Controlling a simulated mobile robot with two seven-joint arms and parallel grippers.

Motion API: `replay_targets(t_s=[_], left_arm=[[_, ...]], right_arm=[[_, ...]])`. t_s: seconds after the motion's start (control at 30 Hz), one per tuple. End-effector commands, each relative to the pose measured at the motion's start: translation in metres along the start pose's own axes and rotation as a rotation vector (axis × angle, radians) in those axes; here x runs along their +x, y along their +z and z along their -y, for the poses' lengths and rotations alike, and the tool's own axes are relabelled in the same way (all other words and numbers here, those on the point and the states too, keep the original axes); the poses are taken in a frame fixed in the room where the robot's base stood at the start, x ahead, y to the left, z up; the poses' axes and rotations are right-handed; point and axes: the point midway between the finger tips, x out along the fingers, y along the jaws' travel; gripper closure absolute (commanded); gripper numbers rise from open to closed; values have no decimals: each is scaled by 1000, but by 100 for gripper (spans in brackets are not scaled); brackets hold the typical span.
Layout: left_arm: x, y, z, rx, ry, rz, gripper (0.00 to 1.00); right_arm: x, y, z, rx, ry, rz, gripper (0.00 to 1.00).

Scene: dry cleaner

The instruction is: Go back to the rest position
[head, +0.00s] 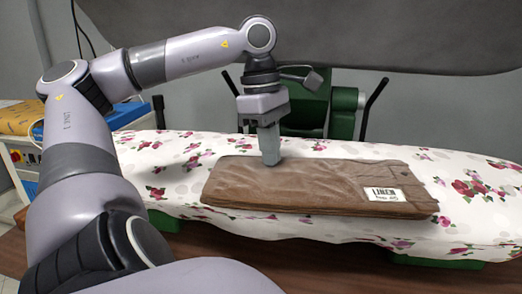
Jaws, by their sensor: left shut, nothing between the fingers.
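My left arm comes in from the left and reaches over the ironing board. My left gripper (270,150) points straight down, with its fingers shut and nothing between them. Its fingertips are at the back edge of a folded brown garment (300,187); I cannot tell whether they touch it. The garment lies flat on the board and has a white label with dark writing (385,194) at its right end. My right gripper is not in view.
The ironing board (465,226) has a white cover with red flowers. Behind it stands a green machine (312,103) with black handles, under a large grey panel (400,35). A yellow item (18,118) lies on a blue and white unit at the left. The board's right end is clear.

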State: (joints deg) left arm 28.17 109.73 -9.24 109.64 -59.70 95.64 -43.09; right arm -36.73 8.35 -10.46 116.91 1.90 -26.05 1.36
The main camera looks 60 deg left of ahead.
Motion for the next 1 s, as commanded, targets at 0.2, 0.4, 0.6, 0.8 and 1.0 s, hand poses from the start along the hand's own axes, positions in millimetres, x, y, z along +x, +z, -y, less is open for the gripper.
replay_targets(t_s=[0.2, 0.4, 0.6, 0.8, 1.0], left_arm=[[-2, -16, 0, -1, 2, 0, 100], [-3, -20, 0, -1, 0, -1, 100], [-4, -20, 0, -1, 0, -1, 100], [-25, -16, 0, -1, 0, -1, 100], [-72, -9, 0, -1, 0, -1, 100]], right_arm=[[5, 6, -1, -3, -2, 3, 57], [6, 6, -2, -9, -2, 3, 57], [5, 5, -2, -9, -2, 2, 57], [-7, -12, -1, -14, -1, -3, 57], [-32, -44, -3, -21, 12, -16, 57]])
